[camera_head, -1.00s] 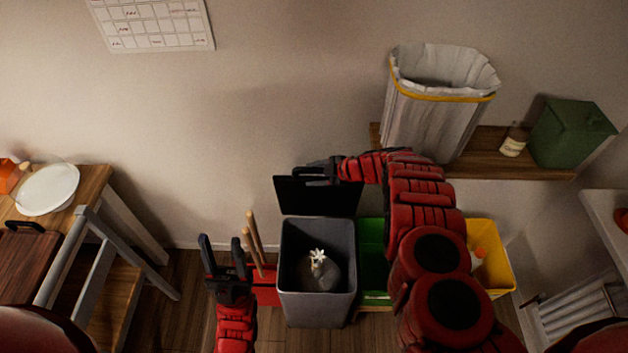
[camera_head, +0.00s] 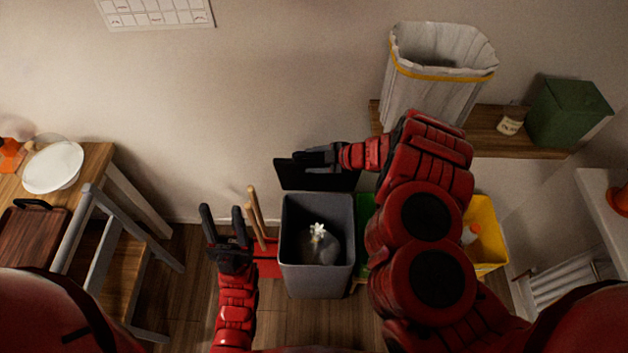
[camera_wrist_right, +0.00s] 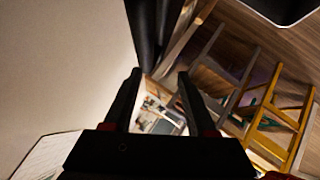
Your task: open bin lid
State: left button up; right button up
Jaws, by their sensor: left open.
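The grey bin (camera_head: 317,285) stands on the floor against the wall. Its black lid (camera_head: 316,180) stands raised at the back, and the bin's mouth is uncovered. A grey bag with a white flower (camera_head: 318,232) shows inside. My right gripper (camera_head: 312,157) is at the lid's upper edge; contact cannot be told. In the right wrist view its fingers (camera_wrist_right: 159,76) are apart with nothing between them, and a dark panel, likely the lid (camera_wrist_right: 150,32), is just beyond them. My left gripper (camera_head: 223,220) is open and empty, left of the bin.
A green bin (camera_head: 364,212) and a yellow bin (camera_head: 488,245) stand to the right, partly behind my right arm. A red container with wooden handles (camera_head: 268,262) is beside the grey bin. A shelf above holds a lined basket (camera_head: 430,95) and a green box (camera_head: 568,112). A table is left.

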jog(key=s+p, duration=0.9)
jog(key=shift+s+d+r, duration=0.15)
jog(key=shift+s+r, duration=0.05)
jog(key=shift+r, duration=0.25)
jog(key=shift+d, duration=0.1)
